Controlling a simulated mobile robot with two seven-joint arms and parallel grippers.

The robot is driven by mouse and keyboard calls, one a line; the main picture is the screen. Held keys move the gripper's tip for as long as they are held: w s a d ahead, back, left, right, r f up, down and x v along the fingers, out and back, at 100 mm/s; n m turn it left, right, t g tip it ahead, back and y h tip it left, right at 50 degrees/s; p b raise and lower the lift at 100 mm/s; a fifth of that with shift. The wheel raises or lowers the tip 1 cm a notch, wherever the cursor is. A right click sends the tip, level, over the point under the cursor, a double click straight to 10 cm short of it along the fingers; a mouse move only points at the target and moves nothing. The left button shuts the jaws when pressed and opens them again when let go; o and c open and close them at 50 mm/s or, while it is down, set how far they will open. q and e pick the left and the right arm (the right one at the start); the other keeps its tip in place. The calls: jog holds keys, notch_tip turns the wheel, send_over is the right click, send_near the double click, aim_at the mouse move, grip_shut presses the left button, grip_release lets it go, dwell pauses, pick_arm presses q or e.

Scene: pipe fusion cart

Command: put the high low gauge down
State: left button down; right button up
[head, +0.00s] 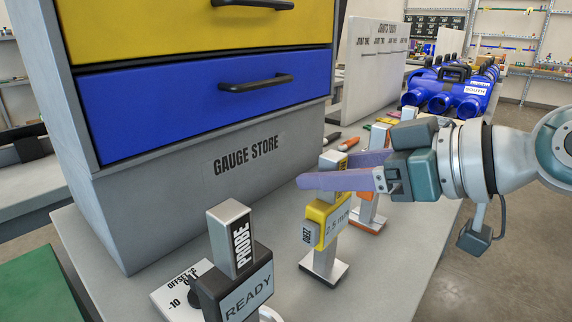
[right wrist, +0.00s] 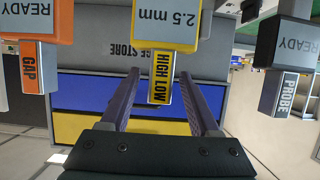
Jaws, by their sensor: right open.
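My left gripper is not in view.
The probe gauge (head: 232,241), reading READY, stands nearer on the left, beside a white offset plate (head: 170,297). The orange gap gauge (head: 369,215) stands just behind. The gauge store cabinet (head: 215,160) walls the left. Blue pipe equipment (head: 440,92) is farther back. Bench front right is clear.

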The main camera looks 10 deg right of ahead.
jog(key=shift+r, duration=0.1)
jog(key=shift+s+r, duration=0.1)
jog(key=shift+r, duration=0.05)
jog(key=v, duration=1.2)
jog(key=s+a+f+m+g+h, duration=0.1)
jog(key=s+f+m+g+h, duration=0.4)
jog(key=s+f, duration=1.1)
jog(key=s+g+h, duration=0.1)
jog(key=g+h, duration=0.1)
jog(key=h, duration=0.1)
jog(key=shift+a+f+m, duration=0.3)
jog(key=shift+a, duration=0.05)
